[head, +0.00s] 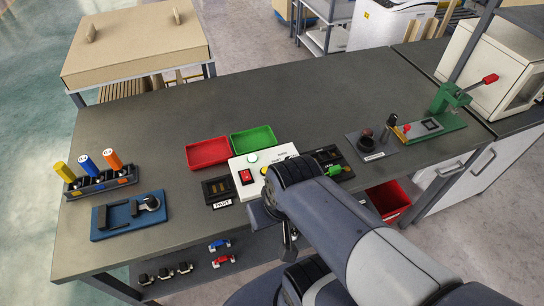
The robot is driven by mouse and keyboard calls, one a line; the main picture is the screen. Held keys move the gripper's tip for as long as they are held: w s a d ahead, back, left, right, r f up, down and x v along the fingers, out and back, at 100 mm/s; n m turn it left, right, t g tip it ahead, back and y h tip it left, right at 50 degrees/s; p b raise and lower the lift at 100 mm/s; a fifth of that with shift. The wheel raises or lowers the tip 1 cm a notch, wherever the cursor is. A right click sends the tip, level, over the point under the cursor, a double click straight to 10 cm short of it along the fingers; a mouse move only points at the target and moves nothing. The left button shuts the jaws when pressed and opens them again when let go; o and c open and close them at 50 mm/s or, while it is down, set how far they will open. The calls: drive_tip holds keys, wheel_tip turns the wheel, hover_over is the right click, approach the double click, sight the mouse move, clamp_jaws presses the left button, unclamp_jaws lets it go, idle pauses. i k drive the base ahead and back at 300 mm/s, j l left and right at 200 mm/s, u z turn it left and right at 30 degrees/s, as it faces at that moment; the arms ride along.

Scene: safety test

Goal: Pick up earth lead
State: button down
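A small green-ended piece (335,170) lies by a black fixture (326,156) on the workbench, just right of the white control box. It may be the earth lead, but it is too small to be sure. No cable can be made out on it. My arm crosses the lower right of the head view. My gripper (288,245) points down at the bench's front edge, left of and nearer than the green piece, and apart from it. The gripper is mostly hidden behind my own wrist, so its fingers cannot be read.
The white control box (262,170) stands behind my wrist. Red (208,151) and green (252,138) trays sit behind it. A blue fixture (128,215) and a rack of coloured handles (100,184) are left. A green lever press (446,105) stands right. The bench's back middle is clear.

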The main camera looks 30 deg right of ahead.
sight(335, 170)
drive_tip(key=z, duration=1.2)
